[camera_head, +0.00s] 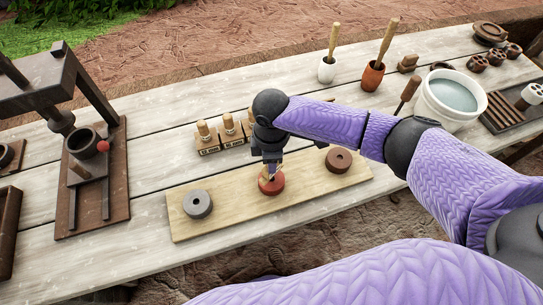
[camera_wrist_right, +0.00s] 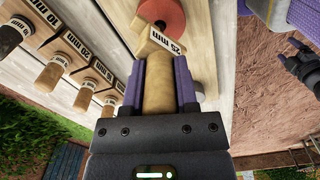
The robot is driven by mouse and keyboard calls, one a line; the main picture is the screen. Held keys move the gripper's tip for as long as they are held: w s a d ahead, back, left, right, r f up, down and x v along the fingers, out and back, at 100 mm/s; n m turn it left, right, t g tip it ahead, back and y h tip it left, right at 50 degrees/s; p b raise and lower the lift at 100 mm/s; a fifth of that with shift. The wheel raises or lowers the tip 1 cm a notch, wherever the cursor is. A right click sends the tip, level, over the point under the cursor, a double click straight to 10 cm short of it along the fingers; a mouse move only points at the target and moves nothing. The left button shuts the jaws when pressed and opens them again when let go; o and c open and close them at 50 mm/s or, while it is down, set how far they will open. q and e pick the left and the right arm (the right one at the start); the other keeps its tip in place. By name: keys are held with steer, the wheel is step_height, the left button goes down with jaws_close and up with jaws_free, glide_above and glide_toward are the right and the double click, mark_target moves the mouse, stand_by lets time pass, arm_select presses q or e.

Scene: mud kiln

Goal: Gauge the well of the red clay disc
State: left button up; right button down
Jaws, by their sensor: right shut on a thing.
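The red clay disc (camera_head: 272,187) lies on a pale wooden board (camera_head: 230,217), between a grey disc (camera_head: 197,204) and a brown disc (camera_head: 338,160). My right gripper (camera_head: 270,163) is above the red disc, shut on the wooden handle of a gauge (camera_wrist_right: 158,85). The gauge has a pale plate marked 25 mm. In the right wrist view the plate overlaps the near edge of the red disc (camera_wrist_right: 165,14). The well is mostly hidden, and I cannot tell whether the tip is in it. A dark gripper, seemingly my left (camera_wrist_right: 298,60), shows small at the right; its jaws are unclear.
Several other gauges (camera_head: 228,123) with wooden handles stand in a row behind the board. A dark press (camera_head: 90,170) stands at the left. A white bucket (camera_head: 450,97) of water and two cups with tools (camera_head: 373,75) stand at the back right. Bare planks lie left of the board.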

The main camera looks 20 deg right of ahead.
mark_target(266, 178)
arm_select(q)
steer(key=shift+d+f, duration=0.15)
steer(key=shift+d, duration=0.2)
arm_select(e)
steer(key=shift+f, duration=0.25)
arm_select(q)
steer(key=shift+a+f+b, duration=0.1)
steer(key=shift+a+b, duration=0.15)
steer(key=shift+b, duration=0.05)
arm_select(e)
steer(key=shift+f, duration=0.25)
steer(key=shift+f, duration=0.1)
arm_select(q)
steer(key=shift+a+f, duration=0.1)
steer(key=shift+a, duration=0.1)
